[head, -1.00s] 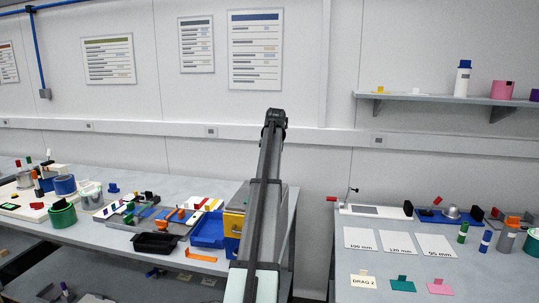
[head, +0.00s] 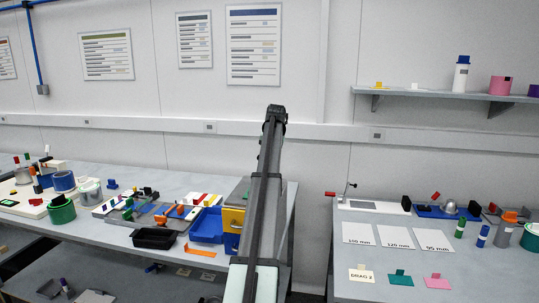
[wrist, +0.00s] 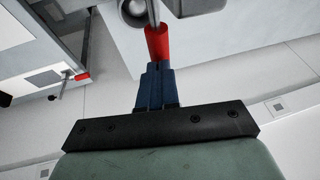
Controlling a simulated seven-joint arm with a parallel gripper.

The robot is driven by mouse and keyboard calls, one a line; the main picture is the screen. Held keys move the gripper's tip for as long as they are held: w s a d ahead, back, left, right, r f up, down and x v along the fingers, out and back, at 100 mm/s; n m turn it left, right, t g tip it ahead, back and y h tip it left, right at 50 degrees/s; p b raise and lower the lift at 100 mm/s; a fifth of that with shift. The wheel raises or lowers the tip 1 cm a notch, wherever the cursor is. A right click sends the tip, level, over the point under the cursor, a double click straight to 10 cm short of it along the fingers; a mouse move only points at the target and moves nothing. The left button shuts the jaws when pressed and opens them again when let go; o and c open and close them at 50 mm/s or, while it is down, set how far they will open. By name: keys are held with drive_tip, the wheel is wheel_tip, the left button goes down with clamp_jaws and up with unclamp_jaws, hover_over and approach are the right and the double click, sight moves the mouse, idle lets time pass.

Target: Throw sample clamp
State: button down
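The sample clamp's red handle (wrist: 157,42) shows at the top middle of the wrist view, on a metal rod. A round metal part (wrist: 134,10) lies beside the rod. My gripper (wrist: 158,68) has its blue fingers close together, with the tips at the near end of the red handle. The handle comes out beyond the tips, and I see no handle between the fingers. Whether they touch it is unclear. In the head view my arm hides both the gripper and this handle.
Another red-handled lever (wrist: 82,76) stands at the left in the wrist view, by a white board (head: 375,208) on the right table. The left table holds a black tray (head: 155,238), blue bins (head: 207,226) and a yellow drawer (head: 233,221). A gap separates the tables.

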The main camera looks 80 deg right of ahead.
drive_tip(key=shift+f, duration=0.1)
wheel_tip(320, 180, up, 14)
drive_tip(key=s, duration=0.2)
drive_tip(key=shift+s, duration=0.4)
drive_tip(key=shift+w, duration=0.1)
